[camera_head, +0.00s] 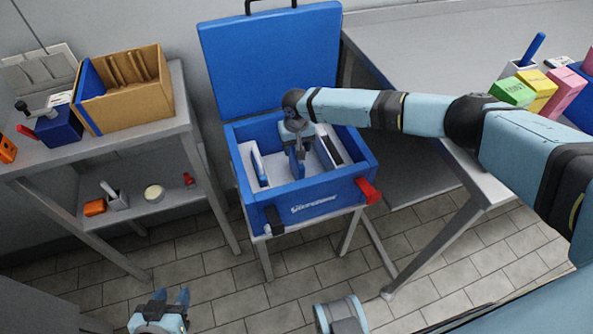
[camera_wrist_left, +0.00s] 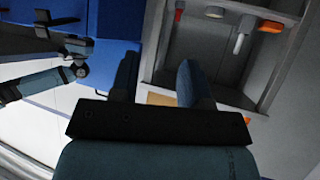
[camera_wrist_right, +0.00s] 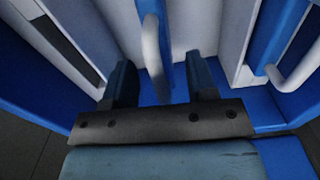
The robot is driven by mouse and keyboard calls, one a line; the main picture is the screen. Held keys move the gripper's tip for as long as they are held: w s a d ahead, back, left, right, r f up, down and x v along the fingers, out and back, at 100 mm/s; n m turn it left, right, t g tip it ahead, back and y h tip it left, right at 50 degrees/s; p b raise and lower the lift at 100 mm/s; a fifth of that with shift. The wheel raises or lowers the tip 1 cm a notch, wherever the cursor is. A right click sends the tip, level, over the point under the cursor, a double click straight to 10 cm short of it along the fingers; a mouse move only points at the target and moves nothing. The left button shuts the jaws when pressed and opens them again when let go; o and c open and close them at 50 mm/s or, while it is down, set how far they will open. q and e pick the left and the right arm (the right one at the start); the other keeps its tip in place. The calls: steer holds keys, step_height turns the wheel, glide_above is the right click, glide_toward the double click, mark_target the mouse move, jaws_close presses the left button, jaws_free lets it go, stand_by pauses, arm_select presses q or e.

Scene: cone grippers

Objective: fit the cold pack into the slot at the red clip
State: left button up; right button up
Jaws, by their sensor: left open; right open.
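The open blue cooler box (camera_head: 318,204) stands on a stand, with a red clip (camera_head: 368,190) at its front right corner and a dark narrow slot (camera_head: 329,150) in the white insert on that side. The slot also shows in the right wrist view (camera_wrist_right: 66,42). My right gripper (camera_wrist_right: 162,85) is open, pointing down into the box. A blue cold pack (camera_wrist_right: 166,50) with a white handle stands between its fingers, with visible gaps either side. A second blue pack (camera_head: 260,162) stands in the left part. My left gripper (camera_head: 172,298) is open and empty, low in front.
A black clip (camera_head: 273,220) is at the front left corner. The raised lid (camera_head: 270,60) stands behind. A shelf (camera_head: 185,130) on the left carries a cardboard box (camera_head: 135,95) and small items. A grey table (camera_head: 430,60) with coloured boxes is on the right.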

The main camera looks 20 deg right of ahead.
step_height(320, 180, down, 2)
steer(key=shift+f+b, duration=0.2)
steer(key=shift+b, duration=0.6)
jaws_close()
steer(key=shift+r, duration=0.1)
